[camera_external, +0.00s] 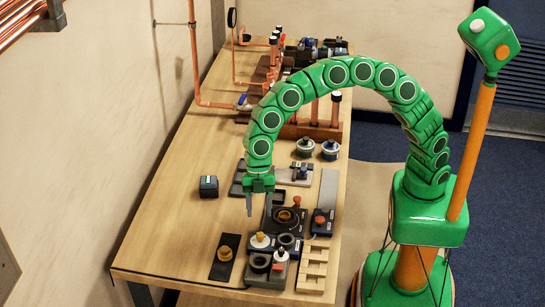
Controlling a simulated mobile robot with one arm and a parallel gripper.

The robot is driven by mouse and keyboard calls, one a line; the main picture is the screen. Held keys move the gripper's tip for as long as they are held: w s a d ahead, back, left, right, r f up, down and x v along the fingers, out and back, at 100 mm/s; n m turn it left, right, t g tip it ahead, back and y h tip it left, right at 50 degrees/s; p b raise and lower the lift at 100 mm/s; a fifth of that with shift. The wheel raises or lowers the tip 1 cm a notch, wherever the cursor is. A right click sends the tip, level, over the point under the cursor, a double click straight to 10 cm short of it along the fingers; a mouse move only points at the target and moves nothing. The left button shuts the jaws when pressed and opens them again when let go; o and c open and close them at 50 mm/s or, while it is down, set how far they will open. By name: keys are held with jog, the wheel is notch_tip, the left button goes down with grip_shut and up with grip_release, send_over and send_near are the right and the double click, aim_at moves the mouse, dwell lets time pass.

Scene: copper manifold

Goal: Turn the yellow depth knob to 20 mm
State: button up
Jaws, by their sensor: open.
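A small yellow knob (260,238) with a pale top sits on a dark device near the front of the wooden bench. I cannot tell which one is the depth knob, and no scale or mm reading is legible. My gripper (258,207) points down at the end of the green arm. Its two fingers are apart with nothing seen between them. It is above the bench, farther back than both knobs, and appears clear of them.
The wooden bench (175,215) is bare along its left side, except for a dark box (208,186). A device with a red knob (319,221) and a slotted wooden rack (312,270) lie to the right. Copper pipes (270,65) stand at the back.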

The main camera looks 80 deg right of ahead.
aim_at(260, 233)
jog(key=shift+x, duration=3.55)
grip_shut()
